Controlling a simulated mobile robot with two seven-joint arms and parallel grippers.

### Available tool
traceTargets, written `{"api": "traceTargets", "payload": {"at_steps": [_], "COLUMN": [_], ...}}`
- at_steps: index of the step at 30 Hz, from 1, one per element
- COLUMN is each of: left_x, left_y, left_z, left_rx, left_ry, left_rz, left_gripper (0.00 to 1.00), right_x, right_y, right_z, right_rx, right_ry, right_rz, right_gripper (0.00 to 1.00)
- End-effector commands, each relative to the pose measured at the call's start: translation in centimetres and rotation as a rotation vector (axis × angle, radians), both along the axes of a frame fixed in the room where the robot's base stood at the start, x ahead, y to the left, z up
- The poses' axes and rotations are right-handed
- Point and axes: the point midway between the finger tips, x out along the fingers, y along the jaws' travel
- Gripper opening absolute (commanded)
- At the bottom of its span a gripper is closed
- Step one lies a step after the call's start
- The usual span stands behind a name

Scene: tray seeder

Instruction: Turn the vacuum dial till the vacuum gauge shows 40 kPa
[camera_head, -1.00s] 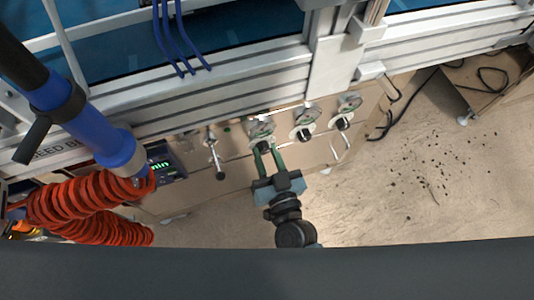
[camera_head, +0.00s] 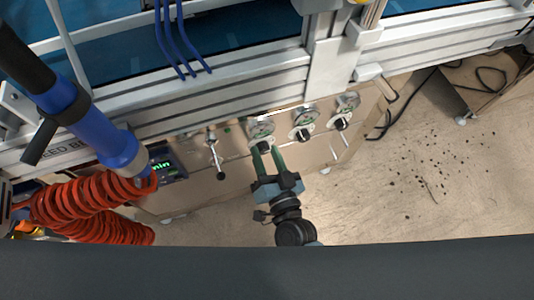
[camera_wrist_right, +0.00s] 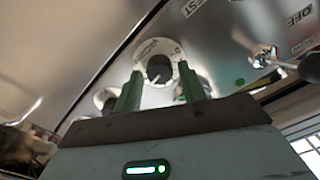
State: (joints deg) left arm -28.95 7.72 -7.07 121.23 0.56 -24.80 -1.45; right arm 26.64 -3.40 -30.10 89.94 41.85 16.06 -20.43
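The front panel carries three round gauges in a row, each with a dark dial beneath it. My right gripper (camera_head: 267,152) is at the leftmost dial (camera_head: 263,146), below its gauge (camera_head: 261,128). I cannot read the gauge or confirm which dial is the vacuum one. In the right wrist view, the black dial (camera_wrist_right: 159,69) sits on a white scale plate (camera_wrist_right: 171,47). The green fingers of the right gripper (camera_wrist_right: 160,76) stand apart on either side of the dial, with gaps showing. My left gripper is not in view.
A lever (camera_head: 215,158) stands left of the gripper, with a lit green display (camera_head: 163,165) further left. Two more dials (camera_head: 302,134) (camera_head: 340,124) are close on the right. A red coiled hose (camera_head: 95,195) and blue tube (camera_head: 85,125) fill the left.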

Motion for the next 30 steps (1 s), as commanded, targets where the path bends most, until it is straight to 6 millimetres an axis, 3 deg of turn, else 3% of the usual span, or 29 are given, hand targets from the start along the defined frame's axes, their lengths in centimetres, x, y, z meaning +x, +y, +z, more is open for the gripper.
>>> {"api": "traceTargets", "payload": {"at_steps": [13, 24, 30], "left_x": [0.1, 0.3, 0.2], "left_y": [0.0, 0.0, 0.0], "left_z": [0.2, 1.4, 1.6], "left_rx": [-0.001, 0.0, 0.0], "left_ry": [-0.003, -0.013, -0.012], "left_rz": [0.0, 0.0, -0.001], "left_gripper": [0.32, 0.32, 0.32], "right_x": [-0.6, -5.9, -7.3], "right_y": [-0.2, -1.9, -2.4], "right_z": [0.0, 0.0, 0.1], "right_rx": [-0.002, -0.001, -0.001], "right_ry": [0.0, 0.001, 0.0], "right_rz": [-0.001, 0.0, 0.0], "right_gripper": [0.5, 0.5, 0.5]}}
